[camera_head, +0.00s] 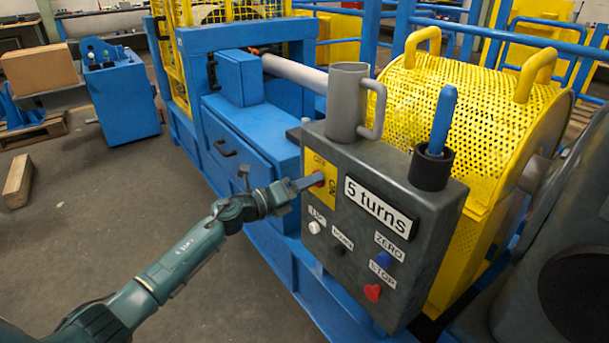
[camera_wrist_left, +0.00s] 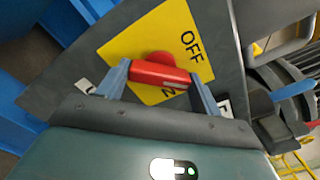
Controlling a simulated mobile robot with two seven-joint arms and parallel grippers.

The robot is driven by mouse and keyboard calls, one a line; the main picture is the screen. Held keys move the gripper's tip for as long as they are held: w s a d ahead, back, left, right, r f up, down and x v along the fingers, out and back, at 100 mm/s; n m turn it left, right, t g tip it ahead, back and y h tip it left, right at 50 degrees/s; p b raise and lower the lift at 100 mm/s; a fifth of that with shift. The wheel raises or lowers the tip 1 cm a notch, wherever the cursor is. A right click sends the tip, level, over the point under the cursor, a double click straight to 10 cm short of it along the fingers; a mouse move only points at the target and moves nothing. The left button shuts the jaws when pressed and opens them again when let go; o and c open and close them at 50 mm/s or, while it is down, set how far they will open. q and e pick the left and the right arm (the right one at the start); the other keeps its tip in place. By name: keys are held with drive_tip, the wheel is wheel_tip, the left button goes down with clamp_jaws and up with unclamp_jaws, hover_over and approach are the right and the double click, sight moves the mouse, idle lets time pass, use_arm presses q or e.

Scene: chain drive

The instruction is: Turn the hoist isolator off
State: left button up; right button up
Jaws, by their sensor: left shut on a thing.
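The hoist isolator is a red handle (camera_wrist_left: 160,74) on a yellow plate (camera_wrist_left: 143,40), on the left part of the grey control box (camera_head: 361,211). The plate also shows in the head view (camera_head: 322,198). In the wrist view "OFF" reads at the plate's right side, and a second word below is mostly covered by the handle. My left gripper (camera_head: 316,180) is at the plate, its two fingers on either end of the red handle in the wrist view (camera_wrist_left: 160,82), shut on it. I cannot tell which word the handle points to. My right gripper is not in view.
The box carries a "5 turns" sign (camera_head: 379,208), a white button (camera_head: 314,227), a blue button (camera_head: 384,258) and a red button (camera_head: 372,292). A grey mug (camera_head: 346,100) and a dark cup (camera_head: 431,170) with a blue stick stand on top. A yellow perforated guard (camera_head: 455,90) is behind.

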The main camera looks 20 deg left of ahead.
use_arm(q)
drive_tip(key=n+p, duration=0.5)
drive_tip(key=n, duration=0.3)
drive_tip(key=shift+n, duration=0.4)
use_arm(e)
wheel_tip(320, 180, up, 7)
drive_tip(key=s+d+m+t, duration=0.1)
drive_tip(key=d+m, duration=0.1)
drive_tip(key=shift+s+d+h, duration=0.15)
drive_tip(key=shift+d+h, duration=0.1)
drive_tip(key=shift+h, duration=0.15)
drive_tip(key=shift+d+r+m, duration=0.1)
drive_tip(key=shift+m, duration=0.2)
use_arm(q)
drive_tip(key=o, duration=1)
